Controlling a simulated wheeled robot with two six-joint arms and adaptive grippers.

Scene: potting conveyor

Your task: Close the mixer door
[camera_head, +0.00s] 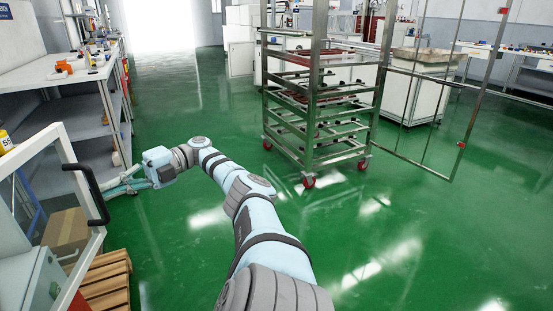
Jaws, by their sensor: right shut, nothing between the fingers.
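The mixer door is the white-framed clear panel (72,150) at the left edge, standing upright and swung out from the pale machine body (42,285). Its black bar handle (90,190) is on the side towards the room. My right gripper (112,187) is at the end of the pale blue arm that reaches up and left. My left gripper is not in view.
Shelving with a white worktop (60,75) stands behind the door. A wooden pallet (105,280) lies below it, and a cardboard box (66,235) shows through the panel. A metal rack trolley (318,110) with red castors stands at centre right. The green floor between is clear.

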